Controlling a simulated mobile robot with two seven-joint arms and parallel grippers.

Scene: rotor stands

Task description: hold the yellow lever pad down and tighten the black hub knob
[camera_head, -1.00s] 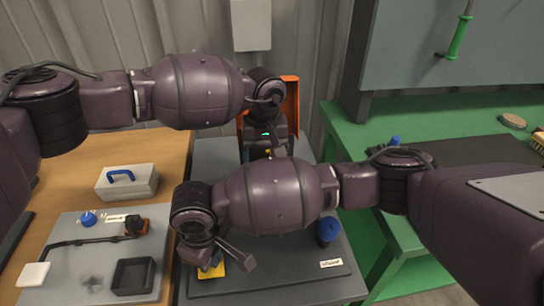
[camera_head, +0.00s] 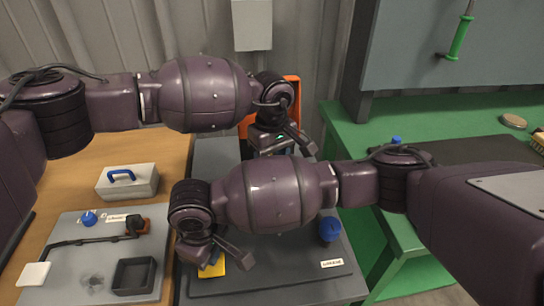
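The yellow lever pad (camera_head: 213,268) shows in the head view at the front left of a dark plate. My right gripper (camera_head: 224,262) is just above it and covers part of it; its two fingers look spread apart. Whether a finger touches the pad is unclear. My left gripper (camera_head: 292,148) is farther back, beside an orange panel (camera_head: 294,92), with one finger pointing right; its opening cannot be made out. I cannot make out the black hub knob; my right forearm covers the middle of the plate.
A blue knob (camera_head: 329,230) stands at the dark plate's right, near a white label (camera_head: 332,263). On the left are a grey board (camera_head: 62,232) with a black tray (camera_head: 134,275) and a blue-handled box (camera_head: 128,182). A green bench (camera_head: 430,125) is at right.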

